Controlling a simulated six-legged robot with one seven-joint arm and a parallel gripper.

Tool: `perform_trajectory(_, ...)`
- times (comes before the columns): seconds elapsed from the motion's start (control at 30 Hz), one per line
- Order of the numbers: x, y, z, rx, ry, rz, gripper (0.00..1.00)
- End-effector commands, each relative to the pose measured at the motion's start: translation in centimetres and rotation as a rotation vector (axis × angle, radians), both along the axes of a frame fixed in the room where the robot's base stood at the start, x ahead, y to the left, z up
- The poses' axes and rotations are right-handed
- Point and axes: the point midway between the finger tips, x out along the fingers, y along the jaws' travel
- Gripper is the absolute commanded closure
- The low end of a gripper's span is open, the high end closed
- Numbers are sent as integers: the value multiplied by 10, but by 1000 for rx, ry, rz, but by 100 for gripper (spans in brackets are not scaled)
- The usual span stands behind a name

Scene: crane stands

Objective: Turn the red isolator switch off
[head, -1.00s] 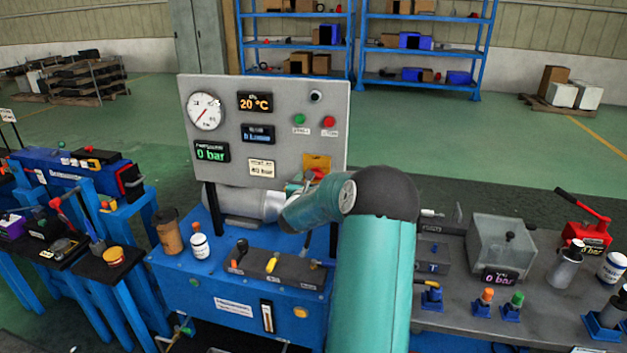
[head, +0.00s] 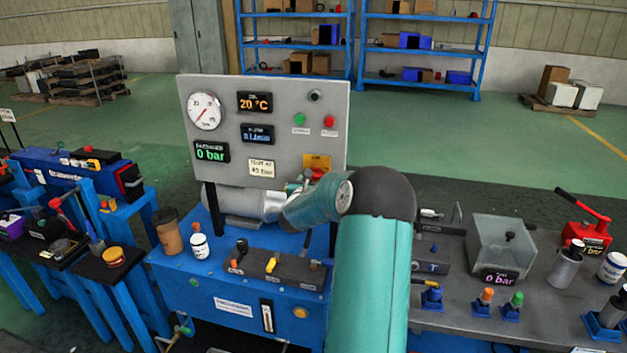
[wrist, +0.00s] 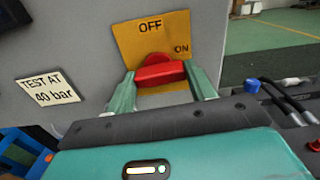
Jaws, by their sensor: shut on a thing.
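The red isolator switch (wrist: 160,72) sits on a yellow plate (wrist: 133,42) marked OFF at the top and ON at the right. My gripper (wrist: 162,80) has its two green fingers on either side of the red handle and is shut on it. In the wrist view the handle lies nearly level between the fingers. In the head view the yellow plate (head: 318,161) shows at the lower right of the grey panel (head: 285,90), and my arm hides most of the switch and gripper.
A "TEST AT 40 bar" label (wrist: 48,88) is left of the switch. Green (head: 299,119) and red (head: 329,122) buttons are above it on the panel. A blue bench (head: 205,280) with small valves stands below. Hoses (wrist: 285,98) run at the right.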

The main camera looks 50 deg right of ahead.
Motion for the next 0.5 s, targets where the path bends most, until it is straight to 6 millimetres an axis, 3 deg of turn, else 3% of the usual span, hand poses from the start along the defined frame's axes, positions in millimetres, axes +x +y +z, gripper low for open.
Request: perform_trajectory(0.5,1,2,1,-156,360,2,68)
